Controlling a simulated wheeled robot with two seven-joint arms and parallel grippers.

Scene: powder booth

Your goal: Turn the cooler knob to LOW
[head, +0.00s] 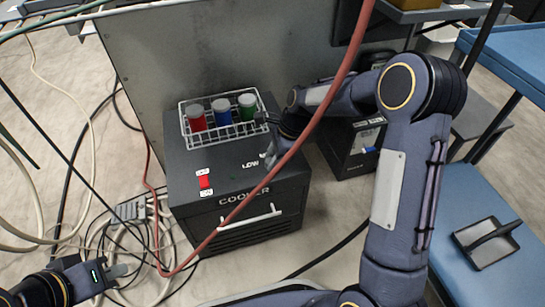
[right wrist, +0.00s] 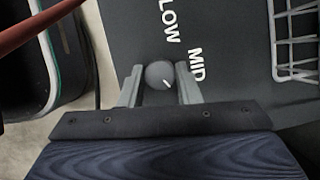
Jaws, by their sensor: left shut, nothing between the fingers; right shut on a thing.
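The cooler (head: 185,170) is a dark box with "COOLER" on its front edge and a white handle (head: 250,215). Its grey round knob (right wrist: 158,73) sits on the top face between the two fingers of my right gripper (right wrist: 160,88), which is shut on it. A short white mark on the knob slants toward the picture's lower right. The labels LOW (right wrist: 169,20) and MID (right wrist: 197,65) are printed beside it. In the head view my right gripper hides the knob. My left gripper (head: 118,271) is shut and empty at the lower left, away from the cooler.
A wire rack (head: 186,128) with red, blue and green jars stands on the cooler's back part, close to my right gripper. A red switch (head: 205,182) is on the cooler top. A red hose (head: 325,115) crosses in front. Cables and a power strip (head: 130,209) lie left.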

